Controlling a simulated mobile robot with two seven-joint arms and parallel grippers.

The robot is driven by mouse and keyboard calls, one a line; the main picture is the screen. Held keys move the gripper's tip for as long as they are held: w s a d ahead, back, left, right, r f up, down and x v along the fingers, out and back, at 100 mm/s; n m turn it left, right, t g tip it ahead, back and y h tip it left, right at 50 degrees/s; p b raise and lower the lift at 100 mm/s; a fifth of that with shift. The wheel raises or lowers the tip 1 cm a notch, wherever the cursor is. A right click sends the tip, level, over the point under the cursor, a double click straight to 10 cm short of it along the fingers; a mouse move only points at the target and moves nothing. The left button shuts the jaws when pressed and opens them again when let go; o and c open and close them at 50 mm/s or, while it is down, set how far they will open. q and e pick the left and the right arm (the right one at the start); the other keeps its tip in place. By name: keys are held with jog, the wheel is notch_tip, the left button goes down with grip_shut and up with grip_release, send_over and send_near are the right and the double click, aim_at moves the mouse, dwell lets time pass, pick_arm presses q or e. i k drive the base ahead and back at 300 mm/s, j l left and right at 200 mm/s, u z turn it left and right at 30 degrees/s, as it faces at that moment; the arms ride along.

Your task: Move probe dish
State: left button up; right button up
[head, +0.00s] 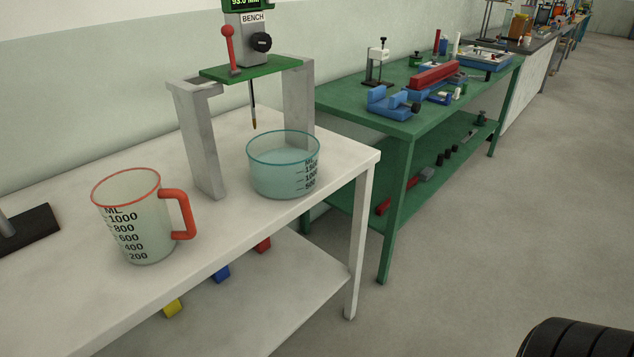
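A clear dish with a teal rim and dark volume marks (283,168) stands upright on the white table (225,240), near its right end. It holds pale bluish liquid. A thin dark probe (253,105) hangs from the bench gauge (246,32) on a green plate (252,69) carried by two grey posts. Neither of my grippers is in view.
A clear jug with a red rim and handle (138,215) stands on the white table at left. A dark base (28,230) sits at the far left edge. A green workbench (400,118) with blue and red tools stands beyond. Open floor (480,210) lies to the right.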

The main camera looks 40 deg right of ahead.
aim_at(284, 164)
jog(key=z, duration=0.95)
